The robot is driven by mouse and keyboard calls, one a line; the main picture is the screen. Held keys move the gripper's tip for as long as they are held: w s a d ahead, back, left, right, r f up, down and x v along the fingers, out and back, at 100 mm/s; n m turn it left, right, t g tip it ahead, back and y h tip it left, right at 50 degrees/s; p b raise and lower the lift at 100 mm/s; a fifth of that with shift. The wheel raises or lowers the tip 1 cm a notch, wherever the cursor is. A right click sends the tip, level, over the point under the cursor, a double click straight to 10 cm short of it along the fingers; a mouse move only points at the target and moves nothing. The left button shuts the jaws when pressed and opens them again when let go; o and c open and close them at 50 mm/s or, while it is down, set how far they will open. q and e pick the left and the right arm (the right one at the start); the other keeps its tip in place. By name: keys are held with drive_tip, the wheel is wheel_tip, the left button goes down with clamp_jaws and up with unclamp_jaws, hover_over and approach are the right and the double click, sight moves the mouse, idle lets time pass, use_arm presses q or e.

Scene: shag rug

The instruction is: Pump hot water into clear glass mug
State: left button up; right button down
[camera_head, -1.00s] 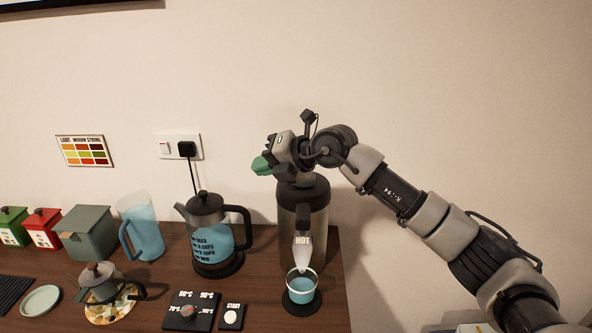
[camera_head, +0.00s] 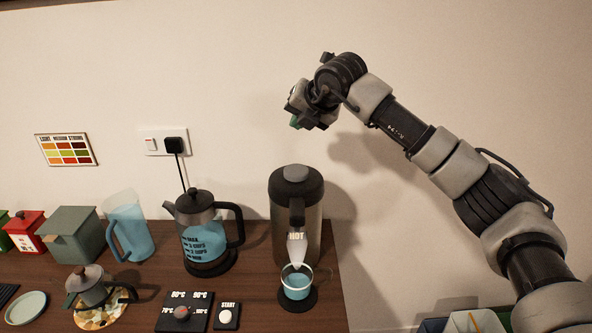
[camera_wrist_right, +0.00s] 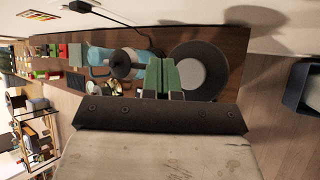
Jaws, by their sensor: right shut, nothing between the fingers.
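The hot water dispenser (camera_head: 312,215), a metal flask with a grey top button and a HOT label, stands upright near the table's right end. The clear glass mug (camera_head: 296,283) sits under its spout on a dark round coaster and holds blue water. My right gripper (camera_head: 296,122) is raised above the dispenser, apart from it, shut and empty. Its green fingers (camera_wrist_right: 163,76) show pressed together in the right wrist view, with the dispenser's round top (camera_wrist_right: 200,70) below and beside them. My left gripper is not in view.
Left of the dispenser stand a kettle (camera_head: 203,235) of blue water, a blue jug (camera_head: 128,226), a small teapot (camera_head: 92,287) and several canisters. A temperature dial panel (camera_head: 183,312) and a start button (camera_head: 227,315) lie in front. Bins (camera_head: 476,321) are at lower right.

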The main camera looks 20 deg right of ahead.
drive_tip(key=b, duration=0.5)
hover_over(295, 167)
drive_tip(key=s, duration=0.1)
drive_tip(key=f, duration=0.7)
drive_tip(key=shift+s+d+f, duration=0.1)
drive_tip(key=shift+d+f, duration=0.15)
drive_tip(key=shift+f, duration=0.55)
idle(0.5)
drive_tip(key=shift+f+b, duration=0.4)
drive_tip(key=shift+b, duration=0.25)
drive_tip(key=shift+f+b, duration=0.8)
drive_tip(key=shift+f, duration=0.25)
idle(0.8)
drive_tip(key=shift+r, duration=0.1)
drive_tip(key=shift+r+p, duration=0.65)
drive_tip(key=shift+r, duration=0.65)
drive_tip(key=shift+r, duration=0.15)
